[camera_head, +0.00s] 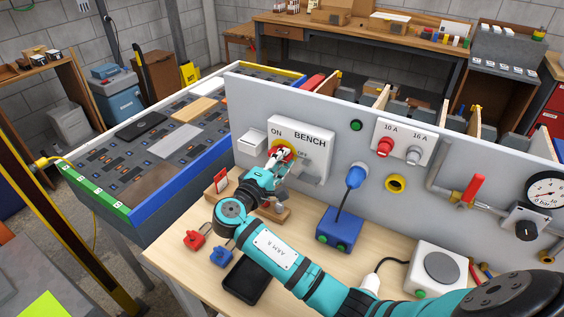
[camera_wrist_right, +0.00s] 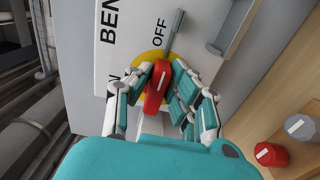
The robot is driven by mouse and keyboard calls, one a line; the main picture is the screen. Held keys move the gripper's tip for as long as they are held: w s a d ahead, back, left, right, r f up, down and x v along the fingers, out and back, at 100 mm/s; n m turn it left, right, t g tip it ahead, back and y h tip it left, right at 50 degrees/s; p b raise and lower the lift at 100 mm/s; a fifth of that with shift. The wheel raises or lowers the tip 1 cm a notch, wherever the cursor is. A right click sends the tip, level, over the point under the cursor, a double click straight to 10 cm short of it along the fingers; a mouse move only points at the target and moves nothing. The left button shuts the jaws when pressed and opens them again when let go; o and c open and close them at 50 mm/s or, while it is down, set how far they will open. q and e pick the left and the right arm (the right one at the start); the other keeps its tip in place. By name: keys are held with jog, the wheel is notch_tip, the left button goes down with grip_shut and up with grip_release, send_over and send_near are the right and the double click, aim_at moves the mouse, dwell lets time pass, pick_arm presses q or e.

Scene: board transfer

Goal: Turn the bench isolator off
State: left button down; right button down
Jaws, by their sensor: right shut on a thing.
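The bench isolator is a pale panel (camera_head: 318,136) marked BENCH, ON and OFF, fixed to the grey upright board. Its red handle (camera_wrist_right: 157,86) sits on a yellow disc (camera_wrist_right: 146,58). A grey rod (camera_wrist_right: 174,34) runs from the handle's upper end alongside the OFF mark in the right wrist view. My right gripper (camera_head: 281,157) is at the handle, with its fingers (camera_wrist_right: 158,97) shut around it from both sides. In the head view the gripper covers most of the handle and part of the OFF mark. My left gripper is not in view.
Below the panel on the wooden bench lie a red padlock (camera_head: 194,240), a blue padlock (camera_head: 221,257) and a black tray (camera_head: 246,279). A blue box (camera_head: 340,229) with a cabled blue plug (camera_head: 356,175) stands right of the gripper. A red-handled valve (camera_head: 473,188) is farther right.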

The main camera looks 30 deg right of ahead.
jog(key=c, duration=1.2)
grip_release()
jog(key=shift+c, duration=0.2)
jog(key=v, duration=1.2)
jog(key=shift+s, duration=0.1)
